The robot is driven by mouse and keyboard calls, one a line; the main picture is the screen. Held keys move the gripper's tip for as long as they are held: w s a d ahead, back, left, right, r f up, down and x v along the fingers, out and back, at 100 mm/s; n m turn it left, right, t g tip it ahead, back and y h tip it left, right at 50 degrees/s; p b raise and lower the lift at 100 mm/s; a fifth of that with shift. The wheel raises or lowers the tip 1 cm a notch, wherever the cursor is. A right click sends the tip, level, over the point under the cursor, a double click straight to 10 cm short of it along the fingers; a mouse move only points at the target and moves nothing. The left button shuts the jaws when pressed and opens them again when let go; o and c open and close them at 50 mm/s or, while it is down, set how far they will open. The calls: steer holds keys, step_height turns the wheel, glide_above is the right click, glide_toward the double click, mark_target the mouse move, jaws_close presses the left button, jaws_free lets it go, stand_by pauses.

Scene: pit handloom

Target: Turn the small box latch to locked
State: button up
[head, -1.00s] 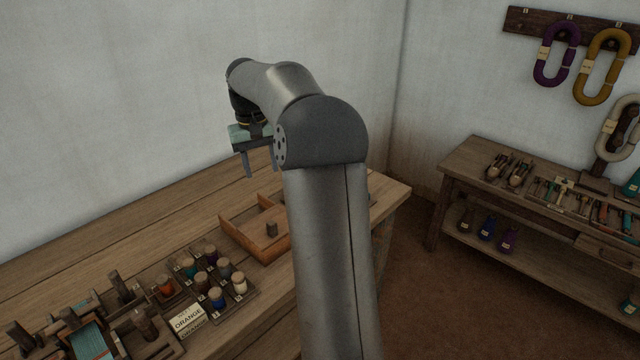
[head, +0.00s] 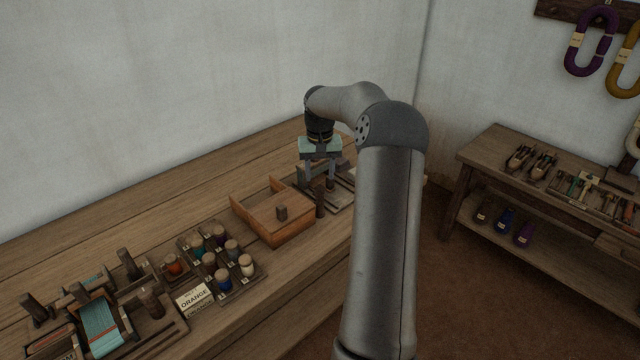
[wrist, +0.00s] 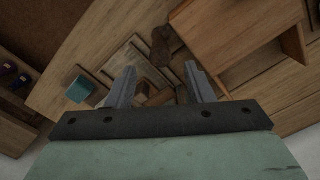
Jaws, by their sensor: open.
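My gripper (head: 319,180) is open, fingers pointing down, just beyond a wooden box (head: 262,228) on the bench. In the wrist view my two fingers (wrist: 160,84) are apart with nothing held between them. A dark upright post (head: 320,202) stands between the box and a low tray-like fixture (head: 341,196) under the gripper. A small wooden piece (wrist: 147,93) lies below the fingers. I cannot tell which part is the latch; my fingers partly hide this area.
A rack of several coloured bobbins (head: 222,262) and an ORANGE card (head: 195,298) stand left of the box. A small loom (head: 98,322) is farther left. A teal block (wrist: 80,88) lies beside the fixture. A side table (head: 540,170) with tools is at the right.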

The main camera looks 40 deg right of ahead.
mark_target(320, 187)
step_height(320, 187, down, 5)
steer(key=shift+r, duration=0.1)
stand_by(0.3)
steer(key=c, duration=1)
